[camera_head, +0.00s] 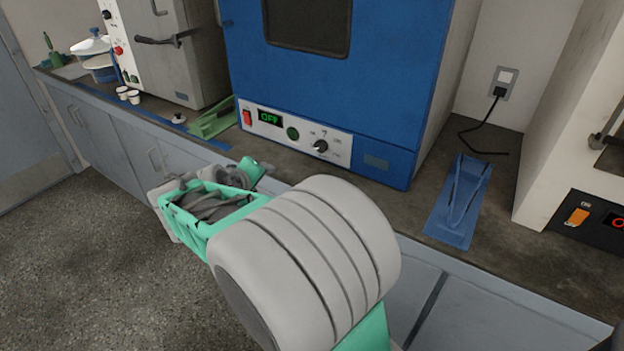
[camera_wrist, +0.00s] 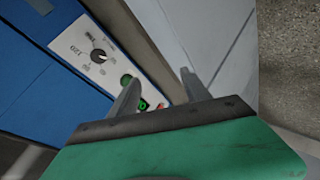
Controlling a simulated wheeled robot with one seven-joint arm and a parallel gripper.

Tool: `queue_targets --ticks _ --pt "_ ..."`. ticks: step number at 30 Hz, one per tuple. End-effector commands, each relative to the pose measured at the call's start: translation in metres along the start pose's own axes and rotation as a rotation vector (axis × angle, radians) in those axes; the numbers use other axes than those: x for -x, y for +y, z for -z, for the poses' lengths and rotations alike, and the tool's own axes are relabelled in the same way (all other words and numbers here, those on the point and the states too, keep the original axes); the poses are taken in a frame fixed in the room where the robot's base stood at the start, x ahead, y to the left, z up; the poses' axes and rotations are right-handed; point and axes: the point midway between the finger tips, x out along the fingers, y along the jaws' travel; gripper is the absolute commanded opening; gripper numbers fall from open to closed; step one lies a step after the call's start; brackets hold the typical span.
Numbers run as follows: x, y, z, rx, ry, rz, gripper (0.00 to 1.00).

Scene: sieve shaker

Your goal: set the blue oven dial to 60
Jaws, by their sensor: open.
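The blue oven (camera_head: 330,65) stands on the counter in the head view. Its white front panel (camera_head: 340,160) carries the black dial (camera_head: 320,146) at the right, a green button (camera_head: 292,133), a green-lit display (camera_head: 270,118) reading OFF and a red switch (camera_head: 247,117). In the wrist view the dial (camera_wrist: 98,56) shows at upper left, with a 120 mark beside it; its exact setting is too small to read. My gripper (camera_wrist: 158,76) is open and empty, its fingers apart and clear of the dial. In the head view its fingers are hard to make out.
A blue tray-like holder (camera_head: 458,200) lies on the counter right of the oven, and a green one (camera_head: 212,118) to its left. Small white cups (camera_head: 128,95) stand farther left. Another machine with an orange switch (camera_head: 577,217) stands at the right. The floor at left is clear.

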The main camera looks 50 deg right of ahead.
Motion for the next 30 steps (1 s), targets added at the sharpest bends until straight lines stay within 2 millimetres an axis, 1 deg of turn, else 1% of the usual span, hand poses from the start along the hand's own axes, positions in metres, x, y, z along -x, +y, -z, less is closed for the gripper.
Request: queue_targets --ticks 1,3,4,6,9,11,13,18,21,24,30 --pt "-0.051 0.000 -0.025 0.072 -0.022 -0.159 0.56" --pt "-0.076 0.032 -0.036 0.192 -0.051 -0.366 0.56" --pt "-0.081 0.043 -0.039 0.242 -0.067 -0.440 0.56" --pt "-0.086 0.064 -0.044 0.337 -0.102 -0.572 0.56" --pt "-0.084 0.080 -0.045 0.416 -0.133 -0.667 0.56" --pt "-0.086 0.088 -0.044 0.430 -0.140 -0.685 0.56" --pt "-0.091 0.096 -0.044 0.429 -0.143 -0.687 0.56" --pt "-0.117 0.118 -0.044 0.426 -0.142 -0.686 0.56" --pt "-0.130 0.128 -0.043 0.426 -0.142 -0.684 0.56" --pt "-0.137 0.134 -0.042 0.425 -0.139 -0.684 0.56" --pt "-0.139 0.136 -0.041 0.426 -0.137 -0.682 0.56"
